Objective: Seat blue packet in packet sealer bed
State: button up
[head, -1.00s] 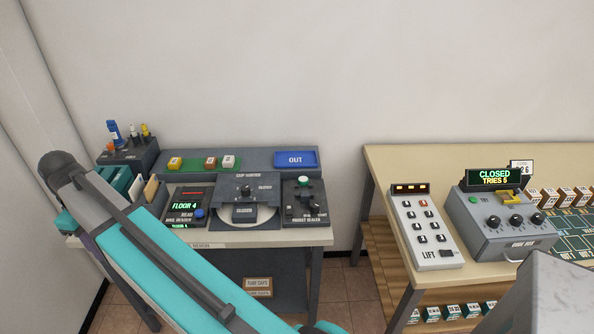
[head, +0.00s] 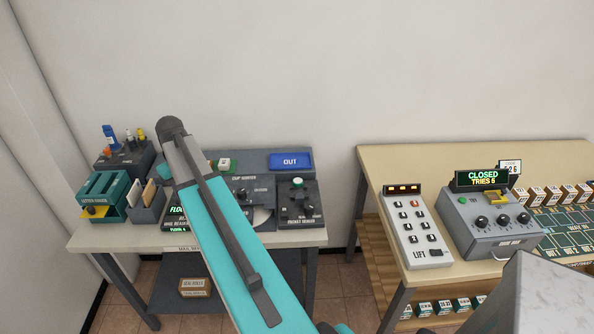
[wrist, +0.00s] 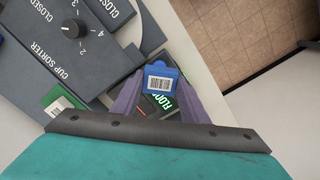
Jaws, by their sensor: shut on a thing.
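The blue packet (wrist: 160,84), with a white barcode label, is held between the purple fingers of my gripper (wrist: 160,92) in the wrist view. My gripper is shut on it, above the dark reader with the green floor display (wrist: 163,102). The packet sealer (head: 299,203) is the dark unit with a knob at the right end of the grey bench in the head view. It stands apart from the packet in that view's layout, right of the cup sorter. My gripper and the packet are hidden behind my arm in the head view.
The cup sorter (wrist: 50,65) lies left of the packet in the wrist view. A blue OUT tray (head: 291,161) sits behind the sealer. A teal letter unit (head: 103,197) stands at the bench's left. A lift keypad (head: 417,229) is on the right table, across a gap.

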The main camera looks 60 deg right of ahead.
jog(key=s+d+m, duration=0.1)
jog(key=s+d, duration=0.2)
jog(key=d, duration=0.2)
jog(key=s+d+m+p, duration=0.1)
jog(key=s+d+m, duration=0.1)
jog(key=d, duration=0.4)
jog(key=s+d+m+p, duration=0.1)
jog(key=s+d, duration=0.3)
jog(key=d, duration=0.1)
jog(key=shift+d+f+m, duration=0.25)
jog(key=shift+f+m, duration=0.05)
jog(key=shift+f, duration=0.05)
jog(key=s+d+m+p, duration=0.1)
jog(key=s+d, duration=0.3)
jog(key=s+d+m+p, duration=0.1)
jog(key=s+d+m, duration=0.1)
jog(key=s+d, duration=0.2)
jog(key=s+d+f+m, duration=0.1)
jog(key=s+d, duration=0.4)
jog(key=shift+s+d+f+m+p, duration=0.1)
jog(key=shift+s+m+p, duration=0.2)
jog(key=shift+p, duration=0.1)
jog(key=shift+w+f, duration=0.1)
jog(key=shift+f+b, duration=1.2)
jog(key=shift+f, duration=0.75)
jog(key=shift+f+b, duration=0.35)
jog(key=shift+f, duration=0.7)
